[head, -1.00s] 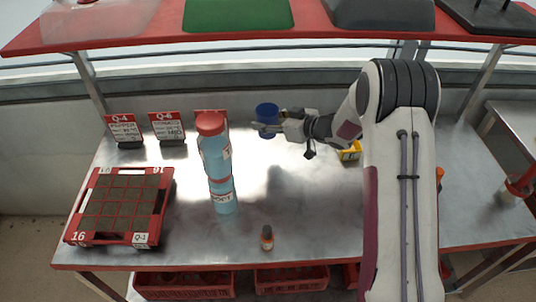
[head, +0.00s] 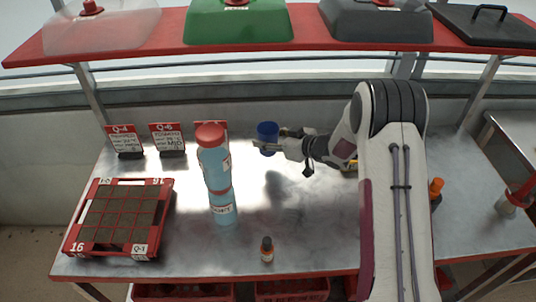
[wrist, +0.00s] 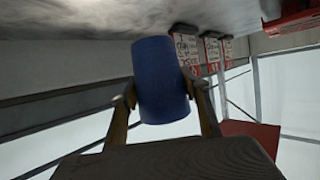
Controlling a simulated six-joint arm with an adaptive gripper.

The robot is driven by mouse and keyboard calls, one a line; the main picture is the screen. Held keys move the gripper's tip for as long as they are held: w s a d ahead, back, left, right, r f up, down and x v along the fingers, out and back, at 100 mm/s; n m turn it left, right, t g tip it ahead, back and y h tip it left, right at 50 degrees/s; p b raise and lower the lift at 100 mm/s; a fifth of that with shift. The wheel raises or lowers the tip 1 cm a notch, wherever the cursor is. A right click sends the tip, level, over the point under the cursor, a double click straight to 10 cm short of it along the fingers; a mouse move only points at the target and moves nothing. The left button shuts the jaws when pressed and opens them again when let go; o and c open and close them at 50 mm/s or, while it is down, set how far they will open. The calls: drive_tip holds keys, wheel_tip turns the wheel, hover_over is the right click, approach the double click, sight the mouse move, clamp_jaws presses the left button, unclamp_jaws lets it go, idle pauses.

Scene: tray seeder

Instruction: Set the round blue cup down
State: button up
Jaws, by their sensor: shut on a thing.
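The round blue cup (head: 268,132) is between the fingers of my gripper (head: 263,146), towards the back of the steel table (head: 300,225). The gripper is shut on it. In the wrist view the cup (wrist: 162,75) fills the space between the two fingers, one on each side. That view is upside down, with the table at its top. The cup appears held above the tabletop, but its exact height is hard to tell. The inside of the cup cannot be seen clearly.
A tall blue bottle with a red cap (head: 215,180) stands left of the cup. A red seed tray (head: 150,240) lies at the left, with signs (head: 167,138) behind. A small brown bottle (head: 267,252) stands near the front edge. The middle of the table is clear. A shelf (head: 330,42) runs above the back.

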sight(269, 152)
drive_tip(key=shift+f, duration=1.55)
drive_tip(key=shift+f, duration=1.85)
drive_tip(key=shift+f, duration=0.1)
drive_tip(key=o, duration=1.1)
drive_tip(key=shift+d, duration=0.1)
drive_tip(key=shift+v, duration=6)
